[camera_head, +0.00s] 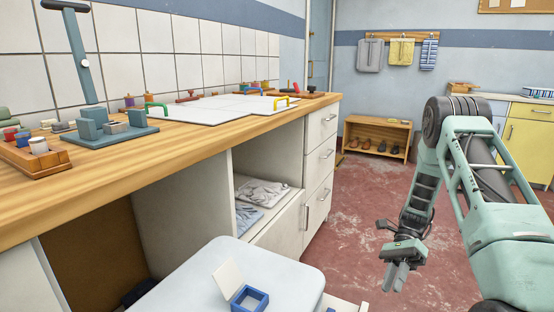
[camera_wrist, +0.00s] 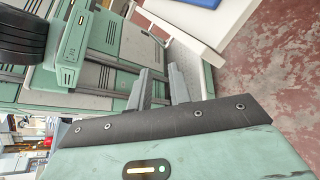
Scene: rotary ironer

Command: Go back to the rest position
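My gripper (camera_head: 396,274) hangs over the red floor at the right in the head view, pointing down, clear of the counter and of the white-topped stand. In the wrist view its two grey fingers (camera_wrist: 162,88) are apart with a gap between them, and nothing shows in the gap. My own green body parts lie behind the fingers in that view. No rotary ironer can be made out for certain in either view.
A wooden counter (camera_head: 190,143) with trays and small blocks runs along the left. A shoe rack (camera_head: 377,138) and a yellow cabinet (camera_head: 527,143) stand farther back. The red floor (camera_head: 345,230) between is clear.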

